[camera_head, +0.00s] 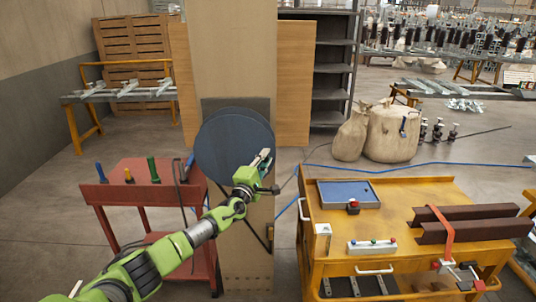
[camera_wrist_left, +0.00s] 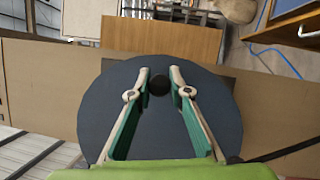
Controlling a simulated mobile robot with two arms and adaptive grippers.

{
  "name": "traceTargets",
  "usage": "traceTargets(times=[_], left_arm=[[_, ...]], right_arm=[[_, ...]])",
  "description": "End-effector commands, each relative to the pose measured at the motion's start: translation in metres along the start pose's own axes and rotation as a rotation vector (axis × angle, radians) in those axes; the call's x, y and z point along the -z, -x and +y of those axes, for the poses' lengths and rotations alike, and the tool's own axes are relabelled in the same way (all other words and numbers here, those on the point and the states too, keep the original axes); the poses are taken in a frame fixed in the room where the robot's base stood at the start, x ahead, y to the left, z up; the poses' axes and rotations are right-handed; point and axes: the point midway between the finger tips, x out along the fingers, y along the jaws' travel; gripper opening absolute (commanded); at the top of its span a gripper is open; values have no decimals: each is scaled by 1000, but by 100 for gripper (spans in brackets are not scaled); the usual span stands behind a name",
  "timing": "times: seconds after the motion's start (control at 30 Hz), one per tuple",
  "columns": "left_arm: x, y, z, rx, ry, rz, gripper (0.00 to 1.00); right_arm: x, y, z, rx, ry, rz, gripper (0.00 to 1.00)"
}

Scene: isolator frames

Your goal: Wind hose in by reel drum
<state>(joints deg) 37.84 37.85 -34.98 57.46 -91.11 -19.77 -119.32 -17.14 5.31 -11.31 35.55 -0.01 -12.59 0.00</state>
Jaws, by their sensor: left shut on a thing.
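The reel drum (camera_head: 222,150) is a dark blue-grey disc mounted on a tall tan post. It fills the middle of the left wrist view (camera_wrist_left: 100,105). My left gripper (camera_head: 264,158) is at the disc's right side in the head view. In the left wrist view its two fingers (camera_wrist_left: 159,74) stand on either side of a dark round knob (camera_wrist_left: 159,86) on the disc and are shut on it. The blue hose (camera_head: 440,163) lies along the floor from the right towards the post. Its end at the drum is hidden. My right gripper is not in view.
A red cart (camera_head: 130,195) with upright tools stands left of the post. A yellow cart (camera_head: 400,192) with a blue tray (camera_head: 348,193) and brown beams (camera_head: 470,228) stands on the right. Sacks (camera_head: 392,133) sit behind it. Floor between the carts and sacks is partly open.

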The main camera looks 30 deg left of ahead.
Motion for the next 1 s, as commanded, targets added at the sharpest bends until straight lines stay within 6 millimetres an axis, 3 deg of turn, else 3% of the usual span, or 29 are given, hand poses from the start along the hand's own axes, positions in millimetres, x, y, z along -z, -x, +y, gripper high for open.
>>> traceTargets(times=[0.33, 0.67, 0.7, 0.77, 1.0], left_arm=[[3, 1, -8, 29, -63, -5, 0], [4, 1, -9, 32, -66, -5, 0], [4, 1, -10, 32, -66, -5, 21], [4, 1, -10, 32, -65, -5, 36], [4, 1, -8, 29, -63, -5, 36]], right_arm=[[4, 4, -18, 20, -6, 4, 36], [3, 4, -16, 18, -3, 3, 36], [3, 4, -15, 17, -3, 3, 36], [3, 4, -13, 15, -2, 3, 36], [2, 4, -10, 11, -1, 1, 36]])
